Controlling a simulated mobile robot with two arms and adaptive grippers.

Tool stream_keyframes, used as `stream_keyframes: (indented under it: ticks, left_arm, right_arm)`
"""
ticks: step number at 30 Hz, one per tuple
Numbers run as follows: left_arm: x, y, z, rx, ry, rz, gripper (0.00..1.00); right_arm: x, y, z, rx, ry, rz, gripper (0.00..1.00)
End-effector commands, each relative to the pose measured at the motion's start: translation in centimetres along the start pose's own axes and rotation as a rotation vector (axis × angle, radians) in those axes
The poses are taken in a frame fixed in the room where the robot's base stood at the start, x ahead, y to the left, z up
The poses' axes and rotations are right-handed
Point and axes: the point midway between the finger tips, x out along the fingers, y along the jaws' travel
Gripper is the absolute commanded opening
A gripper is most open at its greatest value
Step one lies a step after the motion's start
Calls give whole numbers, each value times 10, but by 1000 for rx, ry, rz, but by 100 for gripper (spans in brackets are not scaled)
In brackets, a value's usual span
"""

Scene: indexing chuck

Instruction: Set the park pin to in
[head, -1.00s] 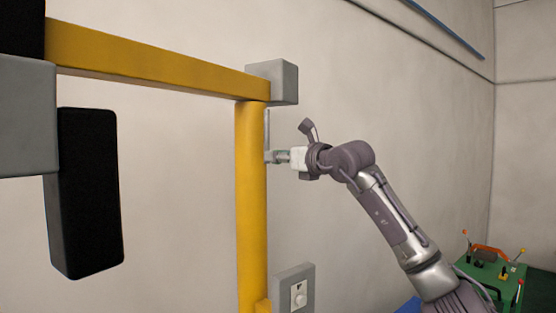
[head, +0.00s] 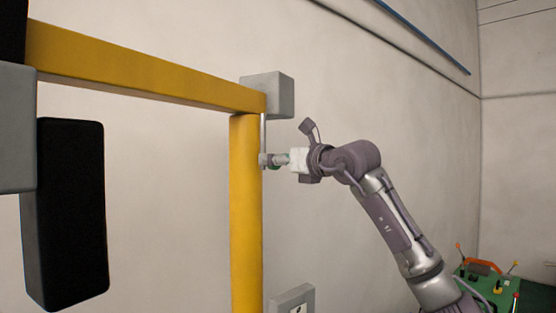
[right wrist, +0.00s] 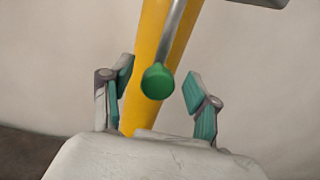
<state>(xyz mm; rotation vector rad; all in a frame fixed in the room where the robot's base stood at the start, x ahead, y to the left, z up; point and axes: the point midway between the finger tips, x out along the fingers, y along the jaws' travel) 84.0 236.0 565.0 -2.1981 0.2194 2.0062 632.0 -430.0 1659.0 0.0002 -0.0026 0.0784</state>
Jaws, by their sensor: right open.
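A thin metal rod (head: 263,132) hangs from a grey block (head: 267,94) at the corner of the yellow frame. In the right wrist view the rod (right wrist: 175,35) ends in a round green knob (right wrist: 158,82). I cannot tell for sure that this is the park pin. My right gripper (head: 267,161) is at the rod's lower end, beside the yellow post. In the right wrist view my right gripper (right wrist: 160,85) is open, with the green knob between its spread fingers and gaps on both sides. My left gripper is not in view.
The yellow post (head: 245,215) stands close behind the knob, and a yellow beam (head: 140,72) runs left from its top. A black block (head: 65,215) hangs at left. A grey panel (head: 292,298) is low on the right of the post. A green bench (head: 500,295) stands far right.

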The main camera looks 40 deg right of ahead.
Motion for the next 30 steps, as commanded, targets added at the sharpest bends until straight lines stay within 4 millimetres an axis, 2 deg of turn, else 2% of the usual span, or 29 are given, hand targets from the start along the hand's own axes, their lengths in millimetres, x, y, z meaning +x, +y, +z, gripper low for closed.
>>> stream_keyframes:
  ticks: [5, 12, 18, 24, 30]
  left_arm:
    - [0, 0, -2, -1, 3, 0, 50]
    - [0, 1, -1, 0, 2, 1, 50]
    - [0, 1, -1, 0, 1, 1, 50]
    - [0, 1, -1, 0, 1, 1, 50]
    - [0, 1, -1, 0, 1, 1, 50]
  right_arm:
    - [-18, -1, 0, -1, -1, -2, 60]
    - [-68, -1, 0, -3, -1, -4, 60]
    - [-104, -1, 0, -2, -2, -3, 60]
    - [-119, 0, 0, 0, -1, -1, 60]
    - [-120, 0, 0, 1, -2, 0, 60]
